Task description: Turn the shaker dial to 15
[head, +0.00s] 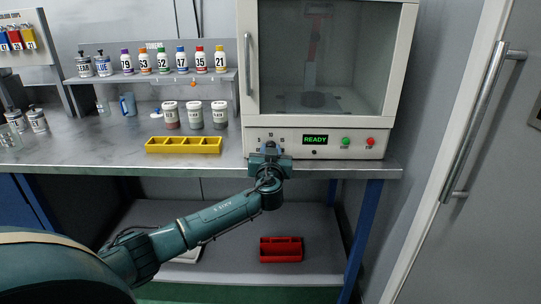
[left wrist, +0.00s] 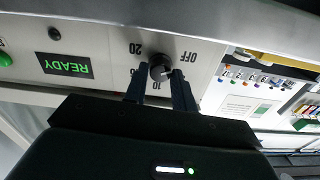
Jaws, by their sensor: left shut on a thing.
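The shaker (head: 415,40) is a white cabinet with a glass window, and its front panel carries a lit READY display (head: 315,140). The dark round dial (left wrist: 160,67) shows in the left wrist view, with upside-down labels OFF, 20 and 10 around it; other marks are partly hidden by my fingers. My left gripper (head: 270,150) reaches the panel's left part and hides the dial in the head view. In the left wrist view its two dark fingers (left wrist: 160,75) are shut on the dial. I cannot tell which mark the dial points to. My right gripper is not in view.
Green (head: 346,141) and red (head: 370,141) buttons sit right of the display. A yellow tray (head: 183,146) lies on the bench left of the shaker, with several jars behind it. A red bin (head: 281,250) is on the lower shelf. A door handle (head: 465,130) is at the right.

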